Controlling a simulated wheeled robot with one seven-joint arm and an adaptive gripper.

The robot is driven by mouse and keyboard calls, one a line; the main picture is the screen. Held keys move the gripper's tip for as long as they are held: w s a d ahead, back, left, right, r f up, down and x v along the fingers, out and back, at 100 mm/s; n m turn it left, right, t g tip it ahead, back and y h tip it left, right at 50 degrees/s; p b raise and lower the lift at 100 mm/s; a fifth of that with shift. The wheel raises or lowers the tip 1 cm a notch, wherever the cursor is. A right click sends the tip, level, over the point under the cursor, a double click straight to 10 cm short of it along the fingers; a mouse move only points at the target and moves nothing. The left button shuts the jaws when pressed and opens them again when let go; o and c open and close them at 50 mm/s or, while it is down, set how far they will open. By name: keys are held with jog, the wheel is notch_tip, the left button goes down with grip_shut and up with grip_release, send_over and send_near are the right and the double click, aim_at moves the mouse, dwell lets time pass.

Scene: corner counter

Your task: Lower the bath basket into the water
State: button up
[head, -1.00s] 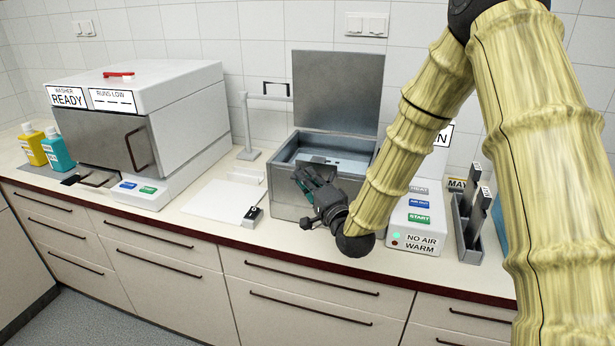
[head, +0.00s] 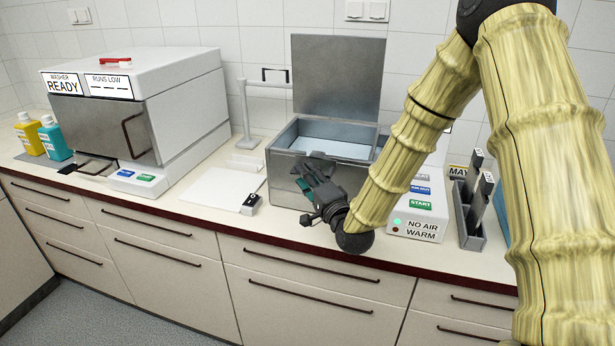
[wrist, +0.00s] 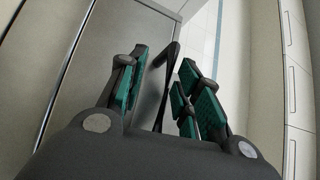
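The open bath tank (head: 288,187) is a grey metal box on the counter, its lid (head: 338,75) standing upright behind. A pale bluish surface (head: 335,146) shows inside, apparently the water. I cannot clearly make out the basket. My gripper (head: 308,178) is at the tank's front, near the rim. In the wrist view my gripper (wrist: 160,95) has its green-padded fingers apart, with a black bar (wrist: 171,75) between them. A gap shows beside the bar; I cannot tell what the bar belongs to.
A pale stand (head: 246,110) with a black handle (head: 275,73) by its arm is left of the tank. A white tray (head: 222,190) and the washer (head: 145,115) lie further left. The control box (head: 418,218) and a grey holder (head: 468,218) are right.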

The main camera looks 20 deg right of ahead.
jog(key=shift+s+r, duration=0.1)
jog(key=v, duration=1.2)
